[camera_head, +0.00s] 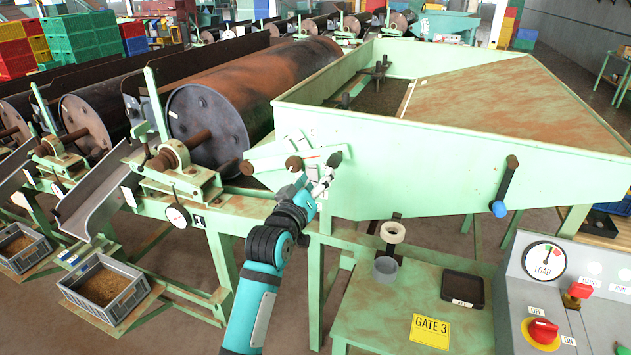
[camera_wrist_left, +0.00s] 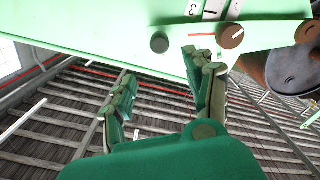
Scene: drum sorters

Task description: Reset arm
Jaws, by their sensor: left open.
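My left arm (camera_head: 262,285) rises from the bottom of the head view. My left gripper (camera_head: 328,172) is in front of the pale green hopper's (camera_head: 440,150) near left corner, beside a small plate with a brown round knob (camera_head: 293,163). In the left wrist view my left gripper (camera_wrist_left: 162,72) has its fingers spread and nothing between them. The brown knob (camera_wrist_left: 230,37) is beyond the right finger, and a dark round knob (camera_wrist_left: 159,42) shows on the green panel. I cannot tell whether a finger touches the panel. My right gripper is out of view.
A large rusty drum (camera_head: 250,85) lies left of the hopper. A blue-handled lever (camera_head: 499,207) hangs on the hopper front. A control box (camera_head: 560,290) stands at right.

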